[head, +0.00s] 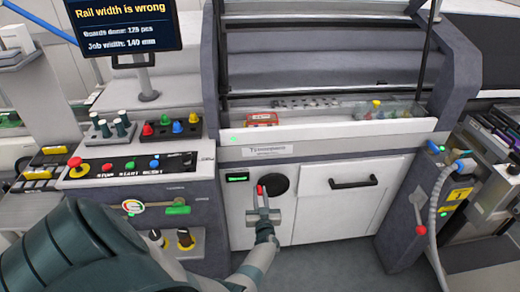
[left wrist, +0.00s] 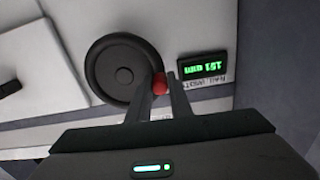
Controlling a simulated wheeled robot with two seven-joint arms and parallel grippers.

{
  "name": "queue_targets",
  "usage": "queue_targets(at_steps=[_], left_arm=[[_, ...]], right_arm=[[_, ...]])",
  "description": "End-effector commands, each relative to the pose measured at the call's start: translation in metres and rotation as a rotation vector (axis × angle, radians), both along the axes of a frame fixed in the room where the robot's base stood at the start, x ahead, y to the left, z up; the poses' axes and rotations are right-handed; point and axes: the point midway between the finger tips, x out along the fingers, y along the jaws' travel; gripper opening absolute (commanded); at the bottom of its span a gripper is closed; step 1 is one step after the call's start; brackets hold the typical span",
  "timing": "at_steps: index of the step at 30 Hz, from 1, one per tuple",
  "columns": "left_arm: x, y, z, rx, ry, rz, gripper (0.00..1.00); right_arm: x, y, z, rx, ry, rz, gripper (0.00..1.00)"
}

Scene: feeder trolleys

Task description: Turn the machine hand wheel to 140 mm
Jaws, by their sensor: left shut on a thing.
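The black hand wheel (head: 278,184) is on the machine's white front panel. It also shows in the left wrist view (left wrist: 113,68), with a red knob (left wrist: 156,84) at its rim. My left gripper (head: 262,194) is shut on this red knob, one finger on each side of it. A small green display (head: 237,177) sits up and left of the wheel. In the left wrist view the display (left wrist: 203,67) is upside down and appears to read 151 mm. The monitor (head: 122,25) says "Rail width is wrong" and "Job width: 140 mm". My right gripper is not in view.
A white door with a black handle (head: 353,182) is right of the wheel. A control panel (head: 130,168) with coloured buttons, a gauge and a green handle stands at the left. A grey hose (head: 436,210) hangs at the right. The floor before the machine is clear.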

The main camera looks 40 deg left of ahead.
Motion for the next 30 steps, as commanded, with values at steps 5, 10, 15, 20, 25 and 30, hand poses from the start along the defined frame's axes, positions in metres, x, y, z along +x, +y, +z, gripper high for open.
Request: queue_targets(at_steps=[5, 10, 15, 20, 25, 30], left_arm=[[0.0007, -0.0016, 0.0046, 0.044, 0.054, -0.002, 0.00], [0.0012, -0.0016, 0.0057, 0.063, 0.074, -0.001, 0.00], [0.0016, -0.0015, 0.0058, 0.066, 0.076, -0.001, 0.00], [0.0017, -0.0015, 0.0061, 0.065, 0.076, -0.001, 0.00], [0.0017, -0.0014, 0.0063, 0.066, 0.074, -0.001, 0.37], [0.0017, -0.0011, 0.0064, 0.066, 0.074, -0.001, 0.37]], right_arm=[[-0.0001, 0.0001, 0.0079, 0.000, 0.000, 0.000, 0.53], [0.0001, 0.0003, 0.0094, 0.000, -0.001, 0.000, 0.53], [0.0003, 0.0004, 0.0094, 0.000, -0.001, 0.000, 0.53], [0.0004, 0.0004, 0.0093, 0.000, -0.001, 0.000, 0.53], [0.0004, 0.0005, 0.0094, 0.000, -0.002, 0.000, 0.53], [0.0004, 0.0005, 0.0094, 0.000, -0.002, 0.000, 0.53]])
